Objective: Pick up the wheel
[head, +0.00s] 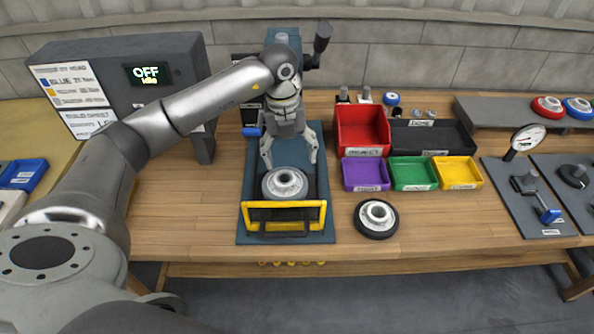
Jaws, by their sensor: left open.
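A wheel with a black tyre and a pale metal hub (376,218) lies flat on the wooden bench, right of a blue-grey fixture plate (247,222). A similar round grey metal part (285,183) sits in the fixture behind a yellow frame. My left gripper (290,161) is open, pointing down over the fixture, its fingers on either side above the far part of that grey part. Nothing shows between the fingers. I cannot tell whether they touch it. My right gripper is not in view.
Red (362,128), black (433,138), purple (366,175), green (413,175) and yellow (458,173) bins stand right of the fixture. A dial gauge (526,138) stands farther right. A sign box reading "OFF Idle" (120,75) is at left. The bench front right of the wheel is clear.

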